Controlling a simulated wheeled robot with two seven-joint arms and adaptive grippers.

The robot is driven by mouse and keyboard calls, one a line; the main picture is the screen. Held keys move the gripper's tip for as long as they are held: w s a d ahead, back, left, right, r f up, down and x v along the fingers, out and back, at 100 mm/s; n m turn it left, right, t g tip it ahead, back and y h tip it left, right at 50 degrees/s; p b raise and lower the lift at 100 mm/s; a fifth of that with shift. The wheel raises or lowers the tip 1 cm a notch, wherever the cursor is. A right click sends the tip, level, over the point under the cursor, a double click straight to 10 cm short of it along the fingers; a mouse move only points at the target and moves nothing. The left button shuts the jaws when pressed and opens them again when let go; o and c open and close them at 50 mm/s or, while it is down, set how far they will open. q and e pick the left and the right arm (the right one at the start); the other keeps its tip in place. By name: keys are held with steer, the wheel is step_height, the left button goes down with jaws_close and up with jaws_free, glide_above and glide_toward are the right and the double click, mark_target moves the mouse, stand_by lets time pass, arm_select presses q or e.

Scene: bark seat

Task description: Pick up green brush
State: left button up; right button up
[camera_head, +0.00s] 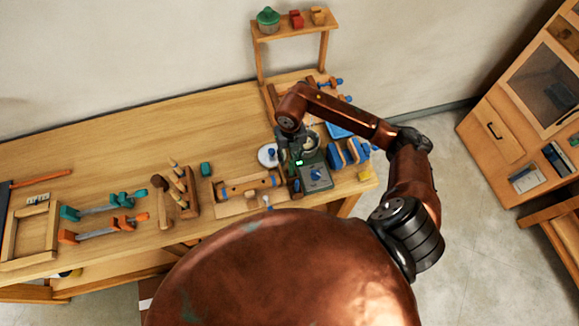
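I cannot clearly pick out a green brush. A small dark green object (206,169) lies on the workbench (120,125), right of a wooden rack (183,190); it is too small to tell what it is. My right arm comes in from the right and bends down over the right part of the bench. My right gripper (308,143) is above or beside a grey-green device (315,178) with a blue knob; its fingers are too small and dark to read. My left gripper is out of view.
Teal and orange clamps (100,207) and a wooden tray (35,235) lie at the left. Blue-and-wood tools (347,153) crowd the right end. A raised shelf (290,25) holds a green pot (268,18). The back middle of the bench is clear. A cabinet (500,120) stands right.

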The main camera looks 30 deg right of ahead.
mark_target(292, 166)
steer(key=shift+s+f, duration=0.15)
steer(key=shift+f, duration=0.35)
step_height(292, 166, down, 3)
steer(key=shift+d+p, duration=0.1)
steer(key=shift+p, duration=0.8)
step_height(292, 166, down, 2)
steer(key=shift+f+p, duration=0.1)
steer(key=shift+p, duration=0.2)
steer(key=shift+d+f, duration=0.1)
steer(key=shift+f, duration=0.25)
steer(key=shift+c, duration=1)
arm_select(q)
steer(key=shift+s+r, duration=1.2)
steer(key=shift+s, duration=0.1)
arm_select(e)
jaws_close()
